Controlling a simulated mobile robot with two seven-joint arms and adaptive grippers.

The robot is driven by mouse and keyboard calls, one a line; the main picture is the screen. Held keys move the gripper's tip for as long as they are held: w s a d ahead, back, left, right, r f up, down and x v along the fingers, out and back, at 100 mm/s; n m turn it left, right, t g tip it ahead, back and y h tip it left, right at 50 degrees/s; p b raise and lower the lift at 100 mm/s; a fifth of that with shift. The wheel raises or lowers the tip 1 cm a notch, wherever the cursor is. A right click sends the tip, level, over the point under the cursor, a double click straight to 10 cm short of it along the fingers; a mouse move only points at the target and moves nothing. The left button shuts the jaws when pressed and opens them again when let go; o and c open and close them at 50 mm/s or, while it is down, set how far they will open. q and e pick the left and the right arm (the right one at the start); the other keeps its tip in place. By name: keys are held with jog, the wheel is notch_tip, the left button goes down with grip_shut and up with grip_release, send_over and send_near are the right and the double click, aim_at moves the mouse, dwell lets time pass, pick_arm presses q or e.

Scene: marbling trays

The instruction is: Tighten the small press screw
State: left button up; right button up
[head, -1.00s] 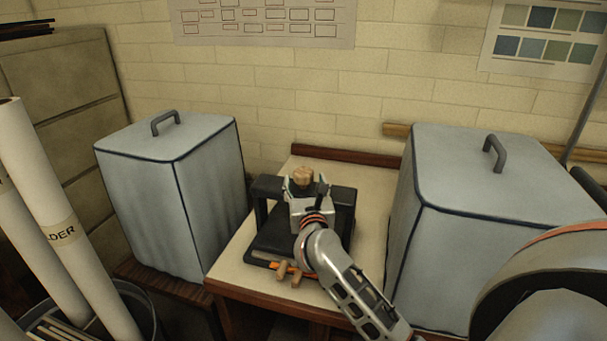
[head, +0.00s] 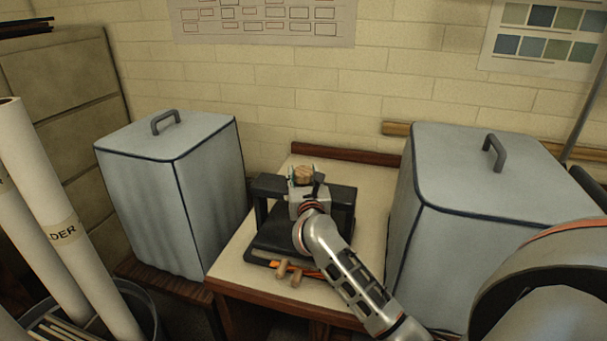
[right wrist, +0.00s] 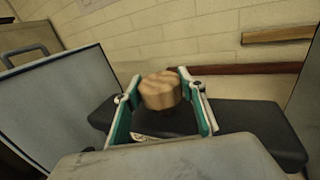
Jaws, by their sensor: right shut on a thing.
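The small press is a black frame (head: 343,199) with a crossbar and a dark base (head: 285,243), standing on a pale table. Its screw has a round wooden knob (head: 303,174) on top, above the crossbar. In the right wrist view the knob (right wrist: 161,90) sits between the two fingertips. My right gripper (right wrist: 165,92) is shut on the knob, a finger on each side. In the head view the gripper (head: 304,177) partly hides the knob and crossbar. The screw's shaft is hidden. My left gripper is not in view.
A large covered box (head: 170,195) stands left of the press and another (head: 490,215) stands right. Wooden-handled tools (head: 290,275) lie at the table's front edge. Paper rolls (head: 65,225) stand at the far left. Pale tabletop (head: 372,230) is free right of the press.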

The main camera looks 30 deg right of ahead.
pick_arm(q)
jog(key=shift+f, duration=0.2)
pick_arm(e)
jog(key=shift+f+h, duration=0.1)
jog(key=shift+h, duration=0.2)
jog(key=shift+a+m+g+h+b, duration=0.1)
jog(key=shift+m+g+h+b, duration=0.5)
jog(key=shift+b, duration=0.25)
jog(key=shift+f+m+g+h+b, duration=0.15)
jog(key=shift+m+g+h+b, duration=0.45)
jog(key=shift+m+h+b, duration=0.3)
jog(key=shift+g+h+b, duration=0.4)
jog(key=shift+h+b, duration=0.1)
jog(key=shift+b, duration=0.05)
jog(key=m+g+h+b, duration=0.2)
jog(key=m+g+b, duration=0.1)
jog(key=b, duration=0.1)
jog(key=shift+g+h, duration=0.3)
jog(key=shift+m+g+h+b, duration=0.3)
jog(key=shift+m+g+b, duration=0.15)
jog(key=shift+m+g, duration=0.05)
jog(key=shift+r, duration=0.2)
jog(key=o, duration=1.1)
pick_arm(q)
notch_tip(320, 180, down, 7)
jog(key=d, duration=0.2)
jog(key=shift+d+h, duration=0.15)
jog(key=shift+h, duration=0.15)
pick_arm(e)
jog(key=shift+o, duration=0.2)
